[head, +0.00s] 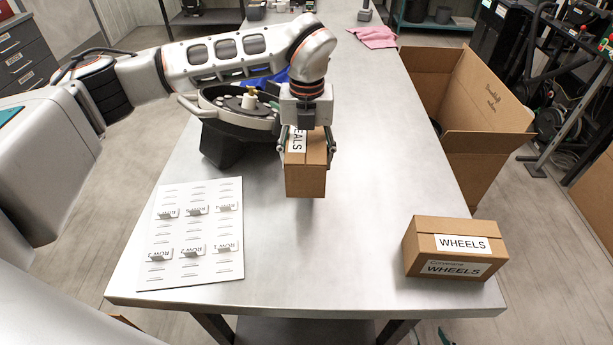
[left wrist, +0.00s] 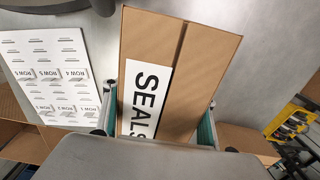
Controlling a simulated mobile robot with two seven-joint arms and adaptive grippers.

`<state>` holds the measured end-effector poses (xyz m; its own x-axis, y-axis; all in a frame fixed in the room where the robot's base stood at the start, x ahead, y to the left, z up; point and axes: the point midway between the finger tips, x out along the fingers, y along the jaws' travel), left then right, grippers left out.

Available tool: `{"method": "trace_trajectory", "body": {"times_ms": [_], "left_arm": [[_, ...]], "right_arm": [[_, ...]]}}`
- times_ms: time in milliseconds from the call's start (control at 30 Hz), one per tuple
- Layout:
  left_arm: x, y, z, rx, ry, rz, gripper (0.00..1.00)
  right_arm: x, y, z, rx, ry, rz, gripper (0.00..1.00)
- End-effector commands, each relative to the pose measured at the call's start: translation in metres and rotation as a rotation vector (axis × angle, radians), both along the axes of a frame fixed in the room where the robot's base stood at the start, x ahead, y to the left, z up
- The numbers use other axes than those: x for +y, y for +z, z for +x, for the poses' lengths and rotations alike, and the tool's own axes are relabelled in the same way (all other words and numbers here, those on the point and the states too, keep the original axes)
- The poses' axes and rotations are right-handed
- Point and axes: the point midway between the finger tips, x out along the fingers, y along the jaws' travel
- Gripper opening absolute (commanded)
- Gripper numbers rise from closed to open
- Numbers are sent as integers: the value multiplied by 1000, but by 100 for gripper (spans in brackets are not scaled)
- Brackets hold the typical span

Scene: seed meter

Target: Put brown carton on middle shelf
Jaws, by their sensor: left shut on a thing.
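A brown carton labelled SEALS (head: 306,180) is held over the middle of the metal table (head: 350,265), with a soft shadow below it. My left gripper (head: 308,154) reaches in from the left and is shut on this carton from above, one finger on each side. In the left wrist view the carton (left wrist: 190,70) fills the middle between the teal-padded fingers. A second brown carton, labelled WHEELS (head: 456,250), sits at the table's front right corner. I cannot make out a middle shelf. My right gripper is not in view.
A white sheet with row labels (head: 190,275) lies at the front left of the table. A large open box (head: 480,150) is on the floor at the right. A pink cloth (head: 374,37) lies farther back.

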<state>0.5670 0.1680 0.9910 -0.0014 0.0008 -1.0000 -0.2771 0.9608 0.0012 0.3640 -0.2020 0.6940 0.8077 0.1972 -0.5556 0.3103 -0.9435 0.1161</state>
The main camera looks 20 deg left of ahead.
Motion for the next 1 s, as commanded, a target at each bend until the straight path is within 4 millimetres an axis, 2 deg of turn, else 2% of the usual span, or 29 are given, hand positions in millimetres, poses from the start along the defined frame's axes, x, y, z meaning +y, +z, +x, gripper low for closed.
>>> {"method": "trace_trajectory", "body": {"times_ms": [100, 367, 600, 1000], "left_arm": [[-1, -18, 0, -1, 0, -2, 19], [-1, -35, 0, -2, -1, -2, 19], [-1, -64, 0, 0, 0, -1, 19], [-1, -71, 0, -2, 0, 0, 19]], "right_arm": [[0, 4, 1, -2, 0, 1, 40], [0, 6, 1, -5, 0, 1, 40], [0, 9, 1, -3, 0, 0, 40], [-1, 2, -1, 5, 0, -2, 40]]}}
